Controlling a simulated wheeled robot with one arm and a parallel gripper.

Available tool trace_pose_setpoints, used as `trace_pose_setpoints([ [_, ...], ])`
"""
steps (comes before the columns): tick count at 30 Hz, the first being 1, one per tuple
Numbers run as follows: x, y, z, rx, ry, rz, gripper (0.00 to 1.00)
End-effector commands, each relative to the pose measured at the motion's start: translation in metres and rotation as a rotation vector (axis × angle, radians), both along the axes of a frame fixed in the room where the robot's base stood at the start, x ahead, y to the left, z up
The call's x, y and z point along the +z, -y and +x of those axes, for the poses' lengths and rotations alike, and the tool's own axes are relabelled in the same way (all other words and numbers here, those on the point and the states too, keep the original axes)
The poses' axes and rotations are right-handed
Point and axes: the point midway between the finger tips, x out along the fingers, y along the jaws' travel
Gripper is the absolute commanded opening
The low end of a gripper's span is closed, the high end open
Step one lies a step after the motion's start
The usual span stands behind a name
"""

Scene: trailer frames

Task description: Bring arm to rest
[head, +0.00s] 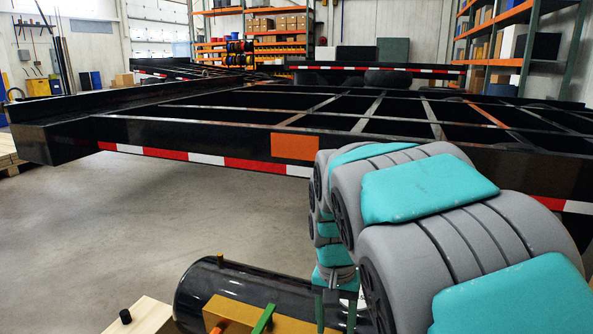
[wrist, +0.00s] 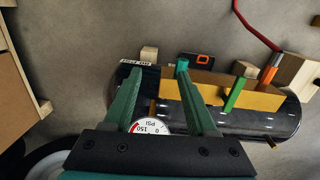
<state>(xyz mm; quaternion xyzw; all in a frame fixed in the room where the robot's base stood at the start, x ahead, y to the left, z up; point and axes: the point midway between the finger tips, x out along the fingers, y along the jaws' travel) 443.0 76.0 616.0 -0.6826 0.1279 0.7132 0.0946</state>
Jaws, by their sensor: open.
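My gripper (wrist: 160,70) is open, with two green fingers spread apart and nothing between their tips. In the wrist view the fingers reach over a black air tank (wrist: 290,115) with a yellow bracket (wrist: 262,100) on it. A white PSI gauge (wrist: 152,127) shows between the finger bases. I cannot tell whether the fingers touch the tank or bracket. In the head view my gripper (head: 336,308) points down beside the tank (head: 205,282), below my bent grey and teal arm. The arm hides part of the tank's right end.
A black trailer frame (head: 200,130) with red and white tape spans the head view behind my arm. A green lever (wrist: 236,94), an orange handle (wrist: 268,76) and a red hose (wrist: 255,27) show around the bracket. Open floor (head: 190,210) lies beyond the tank.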

Motion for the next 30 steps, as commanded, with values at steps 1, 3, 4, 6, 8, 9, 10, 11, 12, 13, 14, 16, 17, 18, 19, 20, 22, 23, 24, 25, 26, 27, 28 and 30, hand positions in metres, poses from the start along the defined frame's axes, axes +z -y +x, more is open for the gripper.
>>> trace_pose_setpoints([
  [1,0.003,0.011,-0.018,0.008,-0.006,0.003,0.57],
  [3,0.005,0.025,-0.042,0.027,-0.018,0.007,0.57],
  [4,0.005,0.03,-0.053,0.037,-0.024,0.01,0.57],
  [6,0.005,0.04,-0.078,0.061,-0.034,0.017,0.57],
  [8,0.003,0.048,-0.099,0.084,-0.043,0.024,0.57],
  [9,0.002,0.053,-0.113,0.101,-0.05,0.026,0.57],
  [10,0.0,0.056,-0.125,0.114,-0.057,0.03,0.57],
  [11,-0.001,0.059,-0.135,0.128,-0.06,0.034,0.57],
  [12,-0.003,0.062,-0.149,0.149,-0.065,0.04,0.57],
  [13,-0.005,0.065,-0.161,0.163,-0.072,0.043,0.57],
  [14,-0.007,0.067,-0.171,0.179,-0.077,0.047,0.57],
  [16,-0.012,0.07,-0.193,0.211,-0.085,0.055,0.57],
  [17,-0.015,0.072,-0.202,0.227,-0.091,0.056,0.57],
  [18,-0.017,0.073,-0.213,0.245,-0.095,0.06,0.57],
  [19,-0.019,0.073,-0.219,0.258,-0.096,0.063,0.57],
  [20,-0.021,0.074,-0.225,0.268,-0.099,0.066,0.57],
  [22,-0.025,0.075,-0.237,0.29,-0.108,0.07,0.57],
  [23,-0.026,0.075,-0.241,0.297,-0.111,0.07,0.57],
  [24,-0.027,0.076,-0.244,0.303,-0.112,0.071,0.57],
  [25,-0.028,0.076,-0.246,0.307,-0.112,0.071,0.57],
  [26,-0.028,0.076,-0.247,0.31,-0.112,0.071,0.57],
  [27,-0.028,0.076,-0.248,0.312,-0.112,0.072,0.57],
  [28,-0.029,0.076,-0.249,0.313,-0.113,0.072,0.57],
  [30,-0.029,0.076,-0.249,0.314,-0.113,0.072,0.57],
])
